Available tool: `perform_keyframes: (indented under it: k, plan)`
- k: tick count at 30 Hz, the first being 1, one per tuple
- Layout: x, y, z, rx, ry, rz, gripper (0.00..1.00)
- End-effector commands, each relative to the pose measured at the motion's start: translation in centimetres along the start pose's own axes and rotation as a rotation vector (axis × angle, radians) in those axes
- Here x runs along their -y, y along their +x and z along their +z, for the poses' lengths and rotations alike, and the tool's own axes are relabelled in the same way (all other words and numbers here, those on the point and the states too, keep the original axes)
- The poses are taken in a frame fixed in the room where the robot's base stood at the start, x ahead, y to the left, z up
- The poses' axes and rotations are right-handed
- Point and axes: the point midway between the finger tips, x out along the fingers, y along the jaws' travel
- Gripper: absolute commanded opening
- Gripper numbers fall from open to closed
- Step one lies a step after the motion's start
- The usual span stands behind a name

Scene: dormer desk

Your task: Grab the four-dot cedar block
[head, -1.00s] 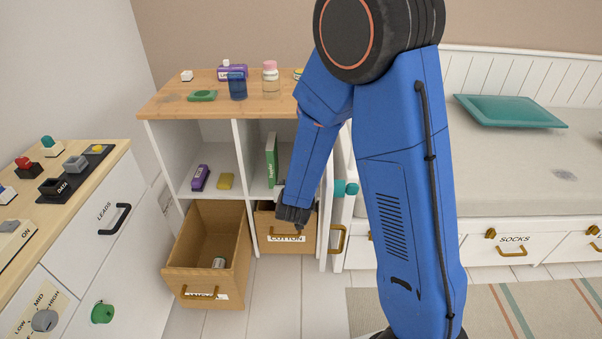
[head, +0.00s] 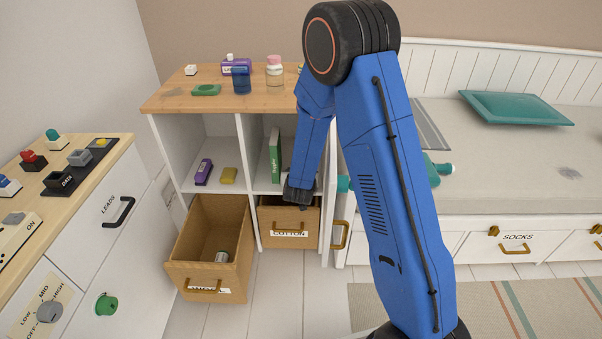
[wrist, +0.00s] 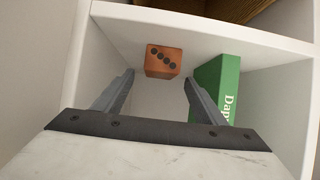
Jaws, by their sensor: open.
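In the wrist view the cedar block (wrist: 163,62) is an orange-brown cube with several dark dots in a slanting row on its near face. It stands on the white floor of a shelf compartment (wrist: 220,42). My gripper (wrist: 159,79) is open and empty, its two fingers spread in front of the block, which lies between their lines but beyond the tips. In the head view my gripper (head: 298,194) is at the mouth of the right compartment, just above the cotton drawer (head: 289,225). The block is not visible in the head view.
A green book (wrist: 224,84) stands close to the right of the block in the wrist view; it also shows in the head view (head: 275,156). A purple box (head: 204,172) and yellow block (head: 229,176) lie in the left compartment. An open drawer (head: 213,277) juts out below.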

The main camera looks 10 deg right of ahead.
Motion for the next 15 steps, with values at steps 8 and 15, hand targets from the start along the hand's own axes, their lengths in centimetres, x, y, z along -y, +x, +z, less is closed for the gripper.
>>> perform_keyframes:
  k: [8,15]
  plan:
    - [-0.1,3.2,0.1,0.002,0.0,0.002,0.65]
    - [0.0,5.6,0.0,0.001,0.0,-0.001,0.65]
